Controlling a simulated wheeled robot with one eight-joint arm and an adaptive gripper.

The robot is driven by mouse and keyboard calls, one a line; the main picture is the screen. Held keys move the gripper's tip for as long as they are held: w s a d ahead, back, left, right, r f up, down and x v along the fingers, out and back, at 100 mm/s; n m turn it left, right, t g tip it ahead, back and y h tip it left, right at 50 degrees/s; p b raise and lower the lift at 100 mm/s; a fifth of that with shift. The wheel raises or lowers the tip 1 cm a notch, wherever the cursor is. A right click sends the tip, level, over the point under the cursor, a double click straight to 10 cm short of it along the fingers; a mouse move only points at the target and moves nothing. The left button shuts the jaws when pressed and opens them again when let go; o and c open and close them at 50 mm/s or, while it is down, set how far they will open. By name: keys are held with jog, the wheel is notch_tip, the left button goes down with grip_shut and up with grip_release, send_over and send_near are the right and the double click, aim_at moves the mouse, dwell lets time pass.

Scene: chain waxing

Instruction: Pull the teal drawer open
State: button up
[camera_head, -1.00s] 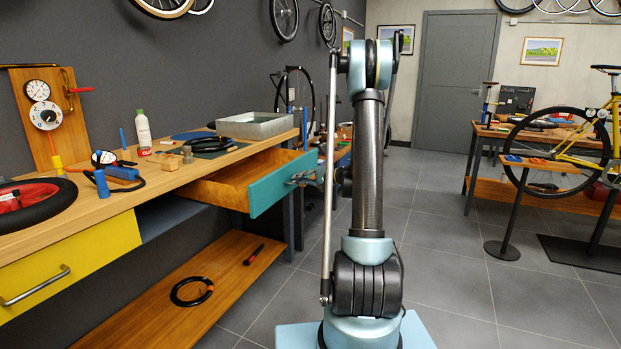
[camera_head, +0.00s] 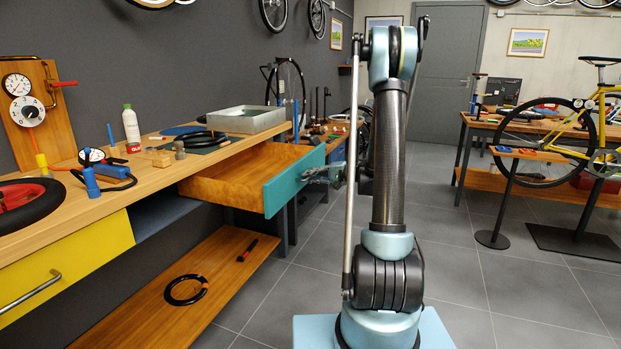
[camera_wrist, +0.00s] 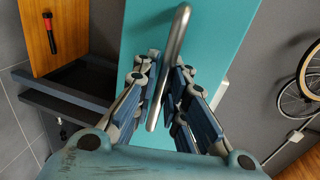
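The teal drawer (camera_head: 292,184) hangs well out of the wooden workbench in the head view, its wooden inside open to view and empty as far as I can see. Its teal front also fills the middle of the wrist view (camera_wrist: 222,25). The metal bar handle (camera_wrist: 179,28) crosses the front and passes between my fingers. My gripper (camera_wrist: 164,82) is closed around the handle, one finger on each side. In the head view my gripper (camera_head: 334,173) is small and partly hidden behind my arm, at the drawer front.
The workbench top (camera_head: 150,182) holds a grey tray (camera_head: 241,120), a bottle (camera_head: 131,128) and tools. A yellow drawer (camera_head: 70,262) is shut at left. A lower shelf (camera_head: 150,325) carries a black ring (camera_head: 186,290).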

dwell(0.3)
jog(key=shift+d+r, duration=0.1)
jog(key=shift+d, duration=0.1)
jog(key=v, duration=1.1)
jog(key=shift+s+d, duration=0.2)
